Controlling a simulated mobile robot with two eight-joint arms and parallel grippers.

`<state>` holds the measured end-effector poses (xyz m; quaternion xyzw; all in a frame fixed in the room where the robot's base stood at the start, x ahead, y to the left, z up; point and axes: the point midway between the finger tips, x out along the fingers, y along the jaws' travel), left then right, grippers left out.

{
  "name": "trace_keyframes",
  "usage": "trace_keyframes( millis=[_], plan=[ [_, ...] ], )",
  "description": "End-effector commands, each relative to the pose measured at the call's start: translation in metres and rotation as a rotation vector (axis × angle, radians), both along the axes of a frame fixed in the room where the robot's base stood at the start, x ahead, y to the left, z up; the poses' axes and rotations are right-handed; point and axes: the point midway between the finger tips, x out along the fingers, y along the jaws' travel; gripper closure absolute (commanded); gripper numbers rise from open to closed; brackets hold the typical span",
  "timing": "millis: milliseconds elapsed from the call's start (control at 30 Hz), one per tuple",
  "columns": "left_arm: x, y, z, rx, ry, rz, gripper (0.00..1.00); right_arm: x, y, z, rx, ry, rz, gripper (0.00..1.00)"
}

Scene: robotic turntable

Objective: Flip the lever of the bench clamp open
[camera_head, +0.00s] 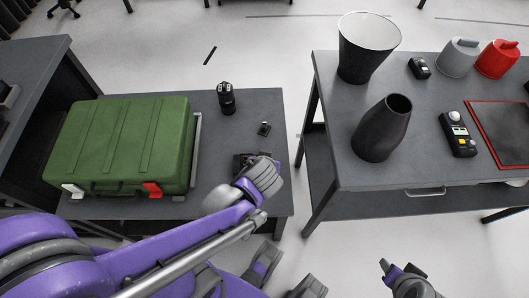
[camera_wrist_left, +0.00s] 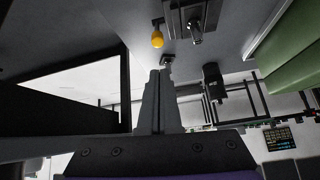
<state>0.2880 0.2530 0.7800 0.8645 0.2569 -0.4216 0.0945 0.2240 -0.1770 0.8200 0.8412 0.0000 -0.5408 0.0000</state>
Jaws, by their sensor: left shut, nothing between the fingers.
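The bench clamp (camera_wrist_left: 190,18) is a dark block with a metal cylinder at the top of the left wrist view. A yellow knob (camera_wrist_left: 157,40) sticks out beside it, seemingly the lever's end. In the head view the clamp (camera_head: 241,161) appears as a dark shape on the small table, partly hidden by my left wrist. My left gripper (camera_wrist_left: 159,74) is shut and empty. Its tips appear below the knob in the wrist view, with no visible contact. My right gripper (camera_head: 385,264) is low in the head view, away from the tables; its jaw opening is unclear.
A green case (camera_head: 125,140) with red and white latches fills the small table's left part. A black cylindrical object (camera_head: 226,98) and a small dark item (camera_head: 263,128) stand behind the clamp. The right table (camera_head: 340,160) holds a vase (camera_head: 384,130) and a bin (camera_head: 367,50).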

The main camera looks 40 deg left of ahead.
Motion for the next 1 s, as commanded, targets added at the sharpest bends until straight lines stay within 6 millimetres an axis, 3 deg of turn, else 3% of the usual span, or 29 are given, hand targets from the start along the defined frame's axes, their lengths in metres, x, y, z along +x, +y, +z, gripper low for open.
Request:
trace_keyframes(
  millis=[100,333,1000],
  plan=[
    [-0.011,-0.009,0.021,0.0,-0.001,-0.004,1.0,0.001,0.0,0.014,0.0,-0.004,0.0,0.5],
    [-0.025,-0.018,0.04,0.0,-0.001,-0.001,1.0,0.002,0.0,0.027,0.0,-0.008,0.0,0.5],
    [-0.028,-0.02,0.043,-0.001,0.0,0.001,1.0,0.002,0.0,0.028,0.0,-0.009,0.0,0.5]
  ],
)
